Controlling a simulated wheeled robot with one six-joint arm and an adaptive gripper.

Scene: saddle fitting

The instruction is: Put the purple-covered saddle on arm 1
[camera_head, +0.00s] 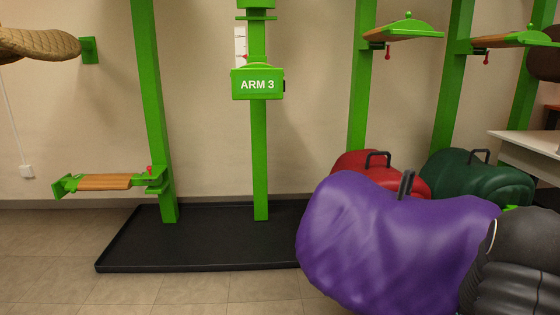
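The purple-covered saddle (385,245) fills the lower right of the head view, close to me. A dark handle (407,185) stands up from its top. Its lower edge is cut off by the picture's bottom, so I cannot tell what it rests on. A sign reading ARM 3 (257,84) is on the middle green post. I see no readable ARM 1 label. A low green arm with a wooden top (105,182) juts left from the left post, empty. Its number does not show. My gripper is not in view.
A red-covered saddle (352,163) and a green-covered saddle (478,175) are behind the purple one. A black ribbed shape (515,265) overlaps it at right. Empty upper arms (405,33) jut from the right posts. A black base tray (200,245) lies left; tiled floor before it is clear.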

